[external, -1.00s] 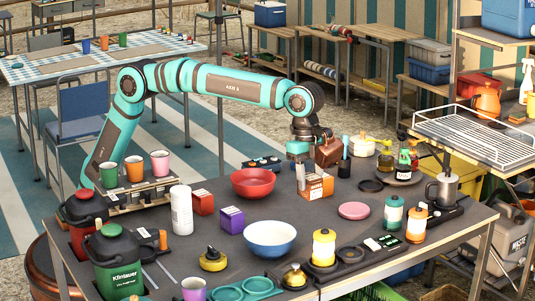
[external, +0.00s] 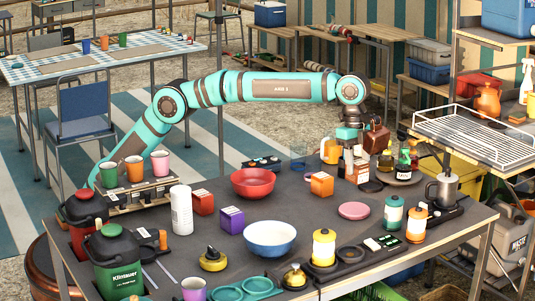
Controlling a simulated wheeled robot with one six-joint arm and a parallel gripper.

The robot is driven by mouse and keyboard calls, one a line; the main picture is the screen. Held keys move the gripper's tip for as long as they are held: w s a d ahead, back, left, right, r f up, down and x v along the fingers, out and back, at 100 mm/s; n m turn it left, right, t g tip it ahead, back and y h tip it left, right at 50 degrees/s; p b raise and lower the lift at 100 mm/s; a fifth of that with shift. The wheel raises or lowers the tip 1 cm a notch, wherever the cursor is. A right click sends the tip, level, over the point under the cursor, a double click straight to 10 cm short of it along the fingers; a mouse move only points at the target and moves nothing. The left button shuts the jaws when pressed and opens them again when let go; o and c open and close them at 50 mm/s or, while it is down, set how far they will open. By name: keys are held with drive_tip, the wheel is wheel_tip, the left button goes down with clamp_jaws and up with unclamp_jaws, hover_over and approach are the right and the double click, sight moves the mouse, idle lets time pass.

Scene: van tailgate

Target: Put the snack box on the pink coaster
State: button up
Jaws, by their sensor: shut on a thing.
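The pink coaster (external: 354,210) lies flat and bare on the dark table, right of centre. My gripper (external: 351,158) is above the table behind the coaster, pointing down. It is shut on a small reddish-brown and white box (external: 358,172), which seems to be the snack box. The gripper partly hides the box, and its label is too small to read. I cannot tell exactly how high it is held. It appears apart from the coaster.
An orange box (external: 321,184) stands left of my gripper. Bottles on a tray (external: 404,178) stand close to its right. A red bowl (external: 253,183) and a blue-white bowl (external: 270,239) are further left. A yellow canister (external: 324,247) stands in front. Table around the coaster is clear.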

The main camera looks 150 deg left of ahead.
sight(355, 159)
drive_tip(key=shift+f, duration=4.25)
drive_tip(key=shift+f, duration=0.1)
drive_tip(key=o, duration=1)
drive_tip(key=r, duration=0.3)
drive_tip(key=s+r, duration=0.1)
drive_tip(key=r, duration=0.7)
drive_tip(key=shift+s+r, duration=0.2)
drive_tip(key=shift+s, duration=0.15)
drive_tip(key=shift+r, duration=0.3)
